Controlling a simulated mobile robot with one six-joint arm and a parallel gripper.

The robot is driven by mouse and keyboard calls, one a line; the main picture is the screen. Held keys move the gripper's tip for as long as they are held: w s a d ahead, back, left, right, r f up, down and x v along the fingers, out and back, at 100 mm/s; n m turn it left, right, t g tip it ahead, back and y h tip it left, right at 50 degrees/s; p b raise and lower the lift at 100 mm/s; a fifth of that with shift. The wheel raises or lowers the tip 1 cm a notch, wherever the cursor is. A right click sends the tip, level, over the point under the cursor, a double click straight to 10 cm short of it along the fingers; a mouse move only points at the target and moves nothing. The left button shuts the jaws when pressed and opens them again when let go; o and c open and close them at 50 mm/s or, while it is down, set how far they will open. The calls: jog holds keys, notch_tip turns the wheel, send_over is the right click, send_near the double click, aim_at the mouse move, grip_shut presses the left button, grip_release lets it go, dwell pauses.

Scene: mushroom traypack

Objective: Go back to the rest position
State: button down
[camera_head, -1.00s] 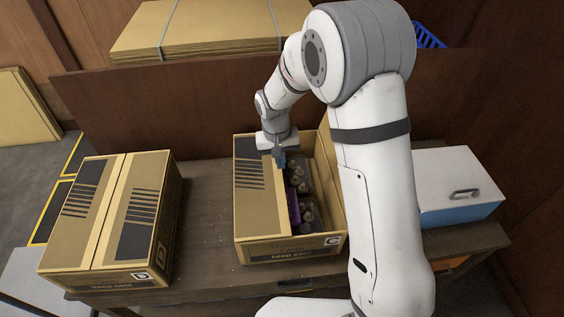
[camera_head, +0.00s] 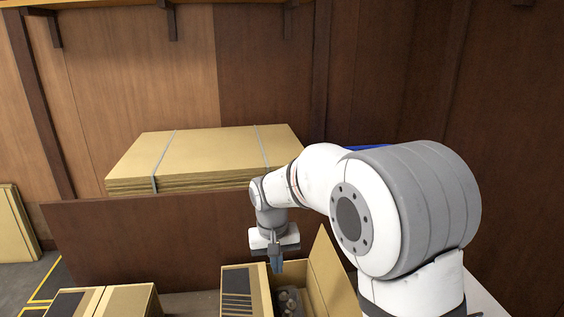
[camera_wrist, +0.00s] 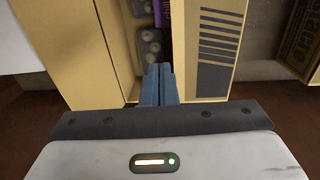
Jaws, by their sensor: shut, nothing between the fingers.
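My gripper (camera_head: 277,266) hangs pointing down just above the open cardboard box in the head view. In the wrist view its blue-grey fingers (camera_wrist: 158,84) are together with nothing between them. The open box (camera_head: 262,290) has one flap folded over on the left and another standing up on the right. Trays of brown mushrooms (camera_head: 288,298) lie inside it, and they also show in the wrist view (camera_wrist: 150,45). A bit of purple packaging (camera_wrist: 162,14) shows at the top of that opening.
A closed cardboard box (camera_head: 128,301) stands to the left, cut off by the frame's bottom edge. Strapped flat cardboard (camera_head: 200,160) is stacked behind a brown panel (camera_head: 130,240). Another printed box (camera_wrist: 300,45) shows at the right of the wrist view.

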jog(key=s+d+r+m+t, duration=0.1)
jog(key=s+d+r, duration=0.1)
jog(key=s+d, duration=0.6)
jog(key=s+d+r+t, duration=0.1)
jog(key=s+d+r, duration=0.2)
jog(key=s+d, duration=0.6)
jog(key=s, duration=0.4)
jog(key=shift+s+r+m+y, duration=0.2)
jog(key=shift+s+m+y, duration=0.1)
jog(key=shift+m+y, duration=0.1)
